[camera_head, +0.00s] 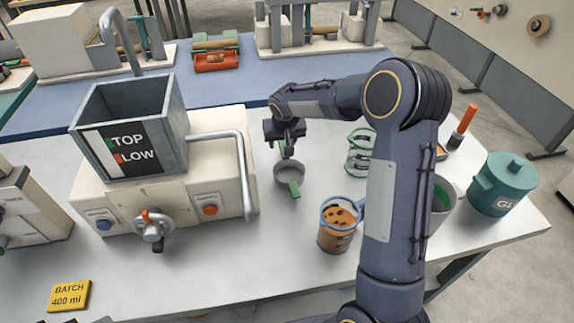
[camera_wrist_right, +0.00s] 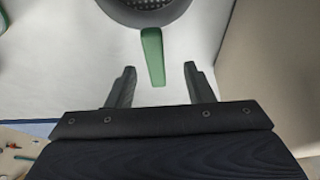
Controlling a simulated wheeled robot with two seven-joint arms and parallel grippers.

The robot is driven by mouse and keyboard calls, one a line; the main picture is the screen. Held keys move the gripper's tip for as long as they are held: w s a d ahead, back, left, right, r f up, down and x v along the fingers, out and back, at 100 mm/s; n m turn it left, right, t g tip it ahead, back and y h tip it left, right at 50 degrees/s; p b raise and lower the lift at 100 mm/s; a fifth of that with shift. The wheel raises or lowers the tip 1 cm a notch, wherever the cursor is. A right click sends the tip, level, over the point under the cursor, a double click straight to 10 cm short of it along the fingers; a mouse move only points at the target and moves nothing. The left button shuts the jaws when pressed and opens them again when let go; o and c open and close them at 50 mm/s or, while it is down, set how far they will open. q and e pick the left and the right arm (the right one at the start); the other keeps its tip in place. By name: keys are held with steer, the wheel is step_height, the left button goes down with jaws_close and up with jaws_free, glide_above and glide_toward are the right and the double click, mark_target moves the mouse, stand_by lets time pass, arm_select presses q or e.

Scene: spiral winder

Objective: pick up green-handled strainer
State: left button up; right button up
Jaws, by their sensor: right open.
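The strainer (camera_head: 289,173) is a grey round cup on the white table, with a green part toward the front and another green part at its back, near my right gripper (camera_head: 284,143). In the right wrist view, the strainer (camera_wrist_right: 150,12) is a dark bowl with a mesh bottom, cut off at the top edge. Its green handle (camera_wrist_right: 152,58) points toward my right gripper (camera_wrist_right: 159,69). The gripper is open, and the handle's end lies between its fingertips with space on both sides. My left gripper is not in view.
A machine with a hopper (camera_head: 131,130) and curved pipe handle (camera_head: 243,165) stands left of the strainer. A blue-rimmed container (camera_head: 335,240) is in front right, a green-lidded jar (camera_head: 357,160) right. A teal pot (camera_head: 498,185) stands far right.

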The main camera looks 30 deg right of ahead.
mark_target(287, 167)
steer(key=x, duration=0.4)
steer(key=p+x, duration=0.1)
steer(key=x, duration=0.1)
steer(key=shift+d, duration=0.35)
jaws_close()
